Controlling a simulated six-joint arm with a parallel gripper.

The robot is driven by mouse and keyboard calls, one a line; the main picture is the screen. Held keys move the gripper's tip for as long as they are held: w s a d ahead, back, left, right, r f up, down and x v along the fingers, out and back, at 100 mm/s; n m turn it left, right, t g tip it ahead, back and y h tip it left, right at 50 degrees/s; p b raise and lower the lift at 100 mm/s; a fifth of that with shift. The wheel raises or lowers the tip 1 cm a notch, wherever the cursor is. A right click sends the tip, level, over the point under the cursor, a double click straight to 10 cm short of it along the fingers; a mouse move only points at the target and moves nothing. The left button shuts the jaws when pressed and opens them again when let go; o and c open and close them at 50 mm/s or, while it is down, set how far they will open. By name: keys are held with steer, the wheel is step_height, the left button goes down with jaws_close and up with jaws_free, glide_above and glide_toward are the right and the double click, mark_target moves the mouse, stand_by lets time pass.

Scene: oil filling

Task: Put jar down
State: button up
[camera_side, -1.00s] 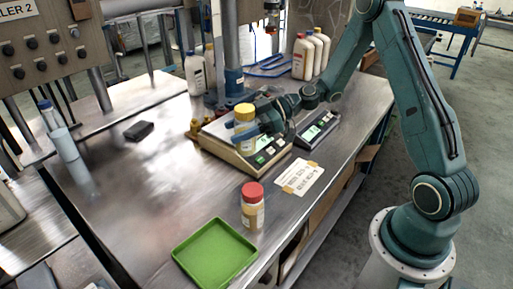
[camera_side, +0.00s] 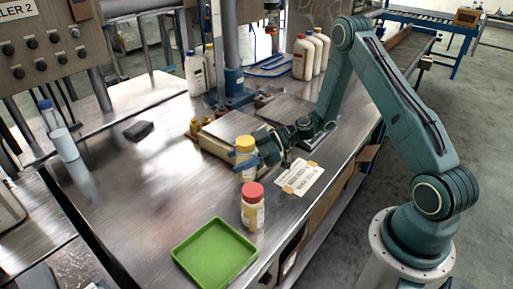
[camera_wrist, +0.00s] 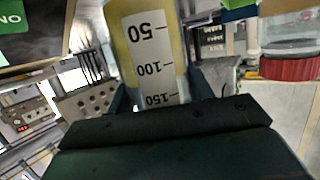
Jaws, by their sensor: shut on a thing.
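A jar with a yellow lid (camera_side: 246,146) is upright in my gripper (camera_side: 248,164), just in front of the weighing scale and behind the red-lidded jar in the side view. My gripper is shut on its body. In the wrist view the jar's measuring label (camera_wrist: 150,60) stands between the two fingers (camera_wrist: 156,98). I cannot tell whether its base touches the table; the red-lidded jar hides part of its lower end.
A jar with a red lid (camera_side: 253,205) stands close in front. It shows at the right of the wrist view (camera_wrist: 290,68). A green tray (camera_side: 214,254) lies at the table's front edge. A scale (camera_side: 222,140) is behind. The table's left middle is mostly clear.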

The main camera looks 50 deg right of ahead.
steer(key=shift+f, duration=1.85)
steer(key=shift+f, duration=0.1)
steer(key=o, duration=1.1)
steer(key=shift+o, duration=0.2)
steer(key=v, duration=1.2)
